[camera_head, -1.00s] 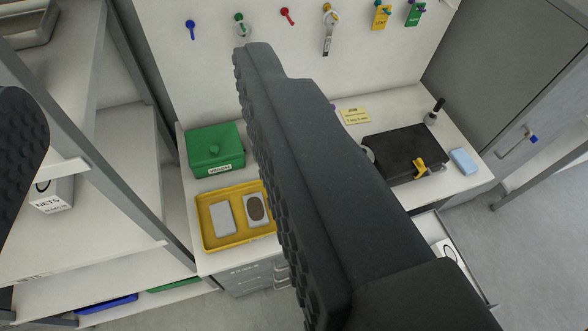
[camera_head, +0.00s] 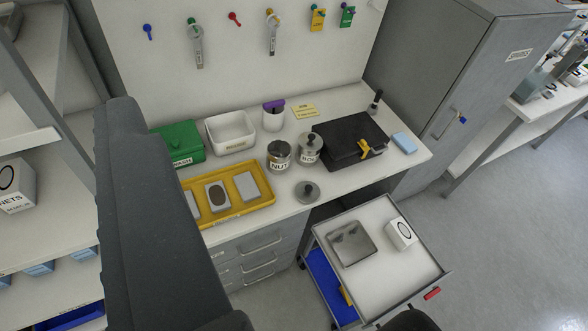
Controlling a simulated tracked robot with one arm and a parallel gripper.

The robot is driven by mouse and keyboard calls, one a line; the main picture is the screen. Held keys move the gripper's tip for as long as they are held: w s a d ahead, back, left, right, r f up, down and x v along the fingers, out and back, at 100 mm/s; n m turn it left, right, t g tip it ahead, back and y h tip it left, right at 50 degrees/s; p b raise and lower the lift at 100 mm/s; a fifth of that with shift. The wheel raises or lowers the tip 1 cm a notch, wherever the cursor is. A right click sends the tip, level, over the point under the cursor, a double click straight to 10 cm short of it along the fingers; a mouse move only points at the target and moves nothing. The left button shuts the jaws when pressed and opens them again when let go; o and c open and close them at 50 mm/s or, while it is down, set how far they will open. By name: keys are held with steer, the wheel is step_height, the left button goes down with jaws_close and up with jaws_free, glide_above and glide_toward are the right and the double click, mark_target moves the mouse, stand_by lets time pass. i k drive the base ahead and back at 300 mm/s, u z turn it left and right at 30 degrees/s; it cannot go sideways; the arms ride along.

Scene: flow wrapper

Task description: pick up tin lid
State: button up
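A round grey tin lid (camera_head: 307,191) with a dark knob lies on the white bench near its front edge. Behind it stands a tin labelled NUT (camera_head: 279,156), its top looking dark and open. A second tin (camera_head: 310,148) beside it has a knobbed lid on. One dark finger of my gripper (camera_head: 122,110) fills the left of the view, well left of the lid. Its ridged inner side faces left with nothing against it; the other finger is out of view. The gripper looks open and empty.
A yellow tray (camera_head: 262,204) with blocks lies left of the lid. A green box (camera_head: 180,142), a white bin (camera_head: 231,131) and a black case (camera_head: 350,138) stand behind. A white-topped cart (camera_head: 385,268) stands in front. Shelving is at left.

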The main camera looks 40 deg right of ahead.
mark_target(306, 192)
steer(key=k, duration=0.2)
steer(key=z, duration=0.75)
steer(key=i, duration=1)
steer(key=u, duration=0.5)
steer(key=k, duration=1.6)
steer(key=z, duration=0.35)
steer(key=i, duration=0.45)
steer(key=z, duration=0.05)
